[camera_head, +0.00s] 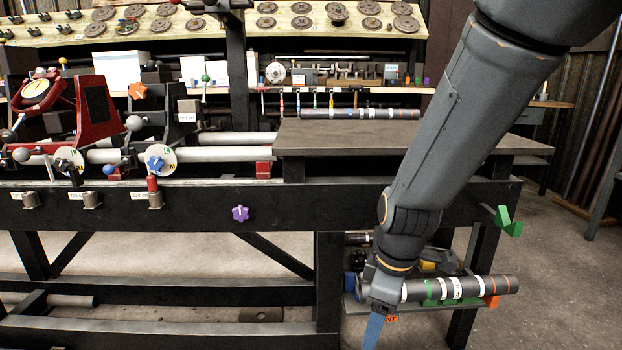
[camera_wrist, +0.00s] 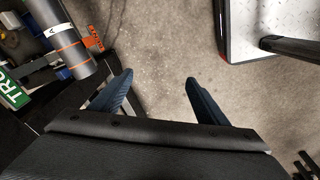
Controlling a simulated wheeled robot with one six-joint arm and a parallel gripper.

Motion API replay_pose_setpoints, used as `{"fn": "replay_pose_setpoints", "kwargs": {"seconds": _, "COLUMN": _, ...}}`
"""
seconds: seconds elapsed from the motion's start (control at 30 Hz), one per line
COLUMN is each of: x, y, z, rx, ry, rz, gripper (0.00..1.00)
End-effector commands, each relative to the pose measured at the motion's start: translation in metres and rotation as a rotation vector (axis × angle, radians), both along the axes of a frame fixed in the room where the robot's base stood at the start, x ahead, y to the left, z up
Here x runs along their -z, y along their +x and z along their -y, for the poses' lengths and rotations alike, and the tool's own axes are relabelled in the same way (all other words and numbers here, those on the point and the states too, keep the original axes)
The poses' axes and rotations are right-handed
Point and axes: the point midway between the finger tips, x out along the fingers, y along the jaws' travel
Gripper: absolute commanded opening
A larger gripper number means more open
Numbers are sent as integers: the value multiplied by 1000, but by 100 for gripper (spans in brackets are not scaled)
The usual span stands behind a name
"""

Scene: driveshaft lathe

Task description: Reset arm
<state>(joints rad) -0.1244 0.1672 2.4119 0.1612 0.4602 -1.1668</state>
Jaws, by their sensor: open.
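My gripper (camera_wrist: 158,92) is open and empty, with two blue fingers spread apart over bare concrete floor in the wrist view. In the head view my arm hangs down on the right, and one blue fingertip (camera_head: 374,330) of it shows low, in front of the lathe bench. A dark shaft with white and orange bands (camera_head: 460,288) lies just behind and to the right of my gripper. It also shows at the upper left of the wrist view (camera_wrist: 66,40), apart from my fingers.
The lathe bench (camera_head: 150,207) fills the left and middle, with a flat dark top (camera_head: 350,138) beside my arm. A green bracket (camera_head: 508,221) sticks out at its right end. Open floor (camera_head: 560,260) lies at the right. A light metal plate (camera_wrist: 275,30) shows upper right.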

Motion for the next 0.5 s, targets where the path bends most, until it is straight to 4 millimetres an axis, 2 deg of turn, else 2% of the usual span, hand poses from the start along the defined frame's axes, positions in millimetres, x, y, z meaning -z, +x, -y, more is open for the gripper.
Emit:
{"fn": "replay_pose_setpoints", "kwargs": {"seconds": 0.03, "x": -3, "y": -13, "z": -24, "rx": 29, "ry": 5, "rz": -12, "gripper": 68}}
{"fn": "replay_pose_setpoints", "kwargs": {"seconds": 0.2, "x": -11, "y": -60, "z": -80, "rx": 188, "ry": 13, "rz": -63, "gripper": 68}}
{"fn": "replay_pose_setpoints", "kwargs": {"seconds": 0.3, "x": -14, "y": -84, "z": -101, "rx": 267, "ry": 12, "rz": -85, "gripper": 68}}
{"fn": "replay_pose_setpoints", "kwargs": {"seconds": 0.5, "x": -17, "y": -117, "z": -124, "rx": 373, "ry": 3, "rz": -109, "gripper": 68}}
